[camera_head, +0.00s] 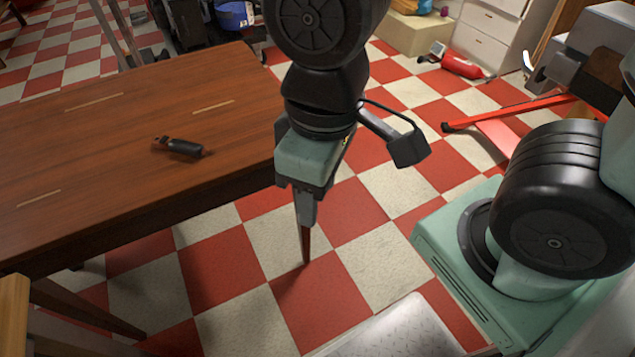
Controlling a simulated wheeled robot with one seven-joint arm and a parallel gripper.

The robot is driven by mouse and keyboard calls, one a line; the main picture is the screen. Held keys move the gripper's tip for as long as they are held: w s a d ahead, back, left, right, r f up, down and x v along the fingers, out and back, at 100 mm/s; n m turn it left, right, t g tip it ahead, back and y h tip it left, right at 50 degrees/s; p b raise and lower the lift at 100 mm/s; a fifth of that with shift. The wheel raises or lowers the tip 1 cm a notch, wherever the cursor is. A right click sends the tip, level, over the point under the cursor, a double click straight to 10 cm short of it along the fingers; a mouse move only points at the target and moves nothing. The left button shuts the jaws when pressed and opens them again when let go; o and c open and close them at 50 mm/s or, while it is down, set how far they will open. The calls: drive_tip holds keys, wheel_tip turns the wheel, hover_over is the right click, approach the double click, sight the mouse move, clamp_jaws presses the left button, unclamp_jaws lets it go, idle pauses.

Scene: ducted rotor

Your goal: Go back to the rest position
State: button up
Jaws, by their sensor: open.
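My gripper (305,230) hangs from my arm in the middle of the view, pointing down at the checkered floor just off the right end of the wooden table. Its fingers line up from this angle, so the gap between them is hard to see. It is open, and I see nothing held in it. A small dark object with a brownish end (180,147) lies on the table, apart from my gripper and to its left.
The brown wooden table (90,185) fills the left side. A red cylinder (461,65) lies on the floor at the back right, near white drawers (490,42). A red-framed item (510,110) stands at the right. Red and white floor between is clear.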

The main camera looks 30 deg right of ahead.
wheel_tip(320, 180, up, 15)
drive_tip(key=p, duration=1.5)
drive_tip(key=shift+c, duration=0.4)
